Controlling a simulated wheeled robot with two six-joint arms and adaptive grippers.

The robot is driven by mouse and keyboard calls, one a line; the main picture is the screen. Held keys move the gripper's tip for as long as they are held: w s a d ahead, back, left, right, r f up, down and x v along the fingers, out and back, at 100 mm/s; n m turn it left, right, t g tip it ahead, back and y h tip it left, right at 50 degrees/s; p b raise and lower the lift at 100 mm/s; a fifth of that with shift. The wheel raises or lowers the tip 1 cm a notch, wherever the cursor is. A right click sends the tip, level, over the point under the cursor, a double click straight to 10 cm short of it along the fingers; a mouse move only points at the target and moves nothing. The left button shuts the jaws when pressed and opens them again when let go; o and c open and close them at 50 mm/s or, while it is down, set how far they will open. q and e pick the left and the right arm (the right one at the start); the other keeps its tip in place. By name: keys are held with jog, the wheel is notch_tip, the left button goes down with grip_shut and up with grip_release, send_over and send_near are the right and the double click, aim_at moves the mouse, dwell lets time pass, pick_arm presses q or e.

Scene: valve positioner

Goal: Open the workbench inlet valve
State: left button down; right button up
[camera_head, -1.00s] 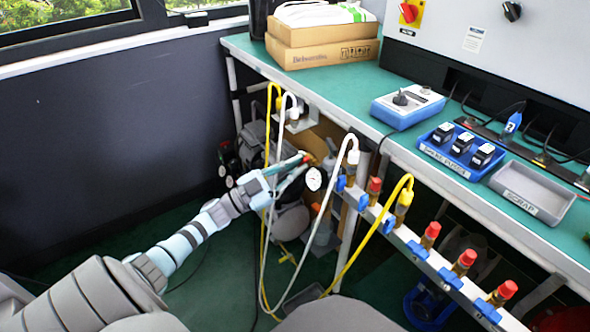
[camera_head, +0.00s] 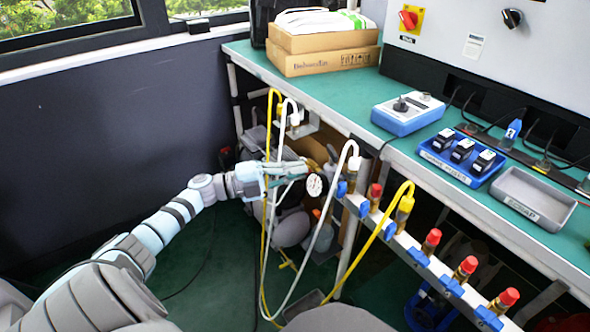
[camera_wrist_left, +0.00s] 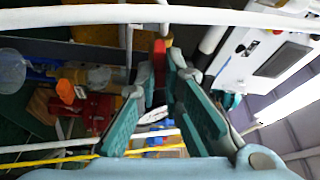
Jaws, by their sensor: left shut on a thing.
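My left gripper (camera_head: 302,168) reaches in from the left beneath the bench, just above and left of a round white gauge (camera_head: 314,186). In the left wrist view its teal-padded fingers (camera_wrist_left: 160,66) are closed about a small red part (camera_wrist_left: 160,50), which looks like the inlet valve's handle. In the head view the fingers cover that part, so its angle is hard to tell. The brass-coloured fitting behind the fingertips is partly hidden. My right gripper is in neither view.
White (camera_head: 325,215) and yellow (camera_head: 375,235) hoses loop close to my left wrist. A rail (camera_head: 440,268) with several blue levers and red caps runs along the bench front. The green workbench top (camera_head: 345,90) holds boxes, a blue tray and a grey scrap tray (camera_head: 535,197).

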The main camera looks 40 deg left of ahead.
pick_arm(q)
jog(key=shift+m+g+p, duration=0.3)
jog(key=shift+m+p, duration=0.05)
jog(key=shift+m, duration=0.65)
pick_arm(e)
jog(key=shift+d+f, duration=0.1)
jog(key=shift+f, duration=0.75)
pick_arm(q)
jog(key=shift+y, duration=0.3)
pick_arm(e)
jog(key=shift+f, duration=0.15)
pick_arm(q)
jog(key=c, duration=1.7)
grip_release()
jog(key=v, duration=1.2)
jog(key=shift+a, duration=0.1)
